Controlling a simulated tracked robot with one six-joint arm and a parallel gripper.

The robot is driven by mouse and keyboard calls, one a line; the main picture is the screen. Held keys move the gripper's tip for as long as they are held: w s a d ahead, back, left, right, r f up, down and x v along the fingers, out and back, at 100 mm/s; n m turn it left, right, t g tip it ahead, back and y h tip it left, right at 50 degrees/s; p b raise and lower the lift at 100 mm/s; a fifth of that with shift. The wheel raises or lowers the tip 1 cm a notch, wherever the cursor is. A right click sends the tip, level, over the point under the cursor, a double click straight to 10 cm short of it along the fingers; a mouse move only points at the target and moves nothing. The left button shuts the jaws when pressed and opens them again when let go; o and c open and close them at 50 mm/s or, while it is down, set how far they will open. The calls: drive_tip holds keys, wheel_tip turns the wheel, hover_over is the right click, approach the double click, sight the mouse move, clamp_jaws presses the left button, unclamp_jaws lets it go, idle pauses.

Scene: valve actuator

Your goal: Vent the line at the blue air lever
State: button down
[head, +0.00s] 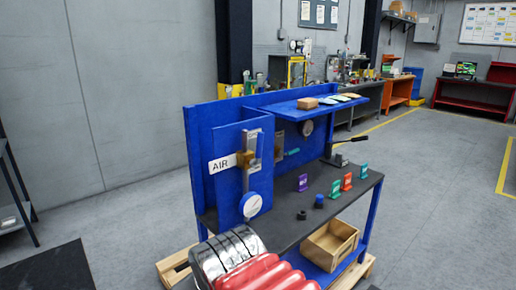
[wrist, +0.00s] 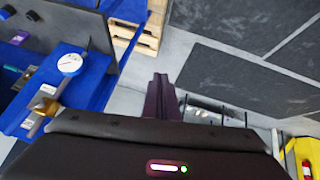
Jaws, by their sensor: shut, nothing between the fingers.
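A blue upright panel stands at the near end of a blue workbench (head: 300,211) in the head view. It carries a white AIR label (head: 221,163), a brass valve (head: 245,159) and a round white gauge (head: 251,205) below. A slim blue lever (head: 259,145) appears to stand upright beside the valve, against a pale strip; its exact setting is hard to tell. In the wrist view, the gauge (wrist: 70,63) and the brass valve (wrist: 45,106) are at the left. My gripper (wrist: 161,82) is shut and empty, to the right of them and apart from the panel.
A wooden crate (head: 329,244) sits on the lower shelf. A blue upper shelf (head: 322,106) overhangs the bench. Floor at the left is mostly open, with a dark mat (head: 48,268).

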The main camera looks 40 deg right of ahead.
drive_tip(key=w+d+r+n+t+h, duration=0.2)
drive_tip(key=w+d+r+n, duration=0.1)
drive_tip(key=d, duration=0.5)
drive_tip(key=w+d+r+n+t+h, duration=0.2)
drive_tip(key=w+d+r+n+t, duration=0.1)
drive_tip(key=w+d+r, duration=0.2)
drive_tip(key=w+d+r+n+t+h, duration=0.2)
drive_tip(key=d+r, duration=0.5)
drive_tip(key=d, duration=0.4)
drive_tip(key=shift+w+d+n+t+h, duration=0.3)
drive_tip(key=shift+w+d+n+t, duration=0.1)
drive_tip(key=shift+w+n, duration=0.55)
drive_tip(key=shift+w+f, duration=0.1)
drive_tip(key=shift+w, duration=0.05)
